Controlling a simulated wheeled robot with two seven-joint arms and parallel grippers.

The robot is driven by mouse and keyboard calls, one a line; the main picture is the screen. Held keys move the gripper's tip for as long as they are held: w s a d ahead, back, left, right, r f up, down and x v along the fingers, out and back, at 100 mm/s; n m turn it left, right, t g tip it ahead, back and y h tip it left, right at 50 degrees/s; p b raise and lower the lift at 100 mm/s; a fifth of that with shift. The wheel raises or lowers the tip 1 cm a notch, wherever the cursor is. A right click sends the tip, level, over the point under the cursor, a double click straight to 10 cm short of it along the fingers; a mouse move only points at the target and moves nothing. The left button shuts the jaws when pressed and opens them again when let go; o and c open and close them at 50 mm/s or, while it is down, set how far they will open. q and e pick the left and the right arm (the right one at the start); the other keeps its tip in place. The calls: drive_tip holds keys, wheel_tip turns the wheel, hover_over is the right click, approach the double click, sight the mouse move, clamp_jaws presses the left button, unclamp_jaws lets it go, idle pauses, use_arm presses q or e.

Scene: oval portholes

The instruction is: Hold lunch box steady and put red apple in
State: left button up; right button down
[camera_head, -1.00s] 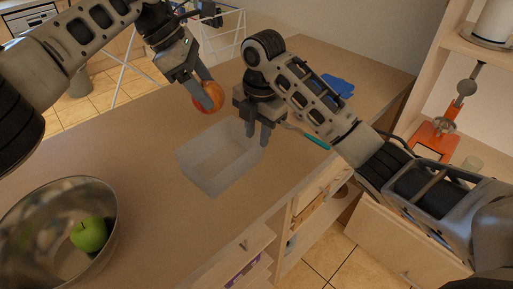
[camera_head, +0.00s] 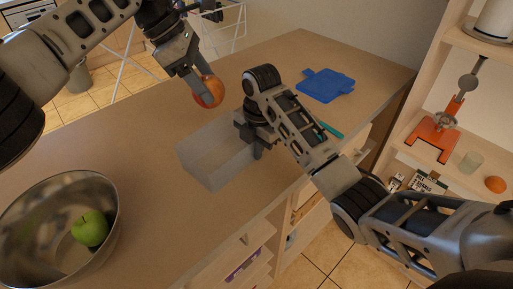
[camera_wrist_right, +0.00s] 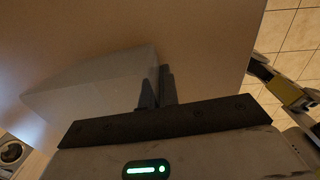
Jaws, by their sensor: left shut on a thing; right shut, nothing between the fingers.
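The lunch box (camera_head: 205,165) is a pale, translucent open box on the wooden counter, and its lid is not on it. My left gripper (camera_head: 201,88) is shut on the red apple (camera_head: 210,93) and holds it above the counter, beyond the box's far side. My right gripper (camera_head: 256,150) is shut and empty at the box's right end, hiding part of its rim. In the right wrist view, the shut fingers (camera_wrist_right: 158,90) are close against the end of the box (camera_wrist_right: 95,85); whether they touch it I cannot tell.
A metal bowl (camera_head: 20,230) with a green apple (camera_head: 90,228) stands at the counter's left front. A blue lid-like piece (camera_head: 326,86) and a teal-handled utensil (camera_head: 332,131) lie to the right. Shelves (camera_head: 405,160) stand on the right. Bare counter lies in front of the box.

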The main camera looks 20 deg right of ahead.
use_arm(q)
drive_tip(key=shift+f, duration=0.1)
wheel_tip(320, 180, down, 12)
idle(1.5)
drive_tip(key=o, duration=1.1)
drive_tip(key=shift+o, duration=0.2)
drive_tip(key=v, duration=1.2)
use_arm(e)
drive_tip(key=c, duration=1.6)
unclamp_jaws()
drive_tip(key=shift+r, duration=0.15)
